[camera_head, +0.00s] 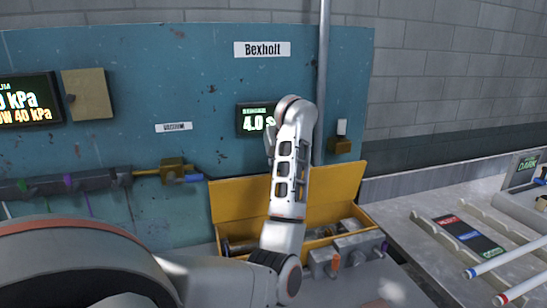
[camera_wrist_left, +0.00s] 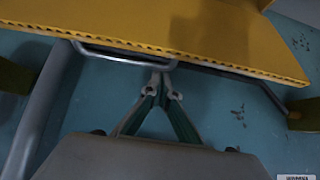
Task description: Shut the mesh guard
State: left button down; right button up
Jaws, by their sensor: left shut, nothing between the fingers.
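The mesh guard (camera_head: 240,200) is a yellow panel standing raised at the back of an open yellow box, below the blue panel. In the left wrist view, a yellow panel with a perforated edge (camera_wrist_left: 230,66) spans the top and carries a grey bar handle (camera_wrist_left: 120,58). My left gripper (camera_wrist_left: 162,90) is shut and empty, its fingertips close to the right end of that handle. I cannot tell whether they touch it. In the head view my left arm covers the middle of the guard and mostly hides the gripper. My right gripper is not in view.
Metal fittings (camera_head: 350,245) sit at the box front. A grey vertical pole (camera_head: 322,80) stands just right of my arm. A small display (camera_head: 250,120) is behind it. Tubes (camera_head: 500,262) and a coloured label card (camera_head: 468,236) lie on the right bench.

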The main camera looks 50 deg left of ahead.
pick_arm(q)
jog(key=shift+f, duration=0.1)
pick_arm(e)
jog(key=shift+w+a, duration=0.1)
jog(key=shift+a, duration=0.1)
pick_arm(q)
jog(key=shift+d, duration=0.1)
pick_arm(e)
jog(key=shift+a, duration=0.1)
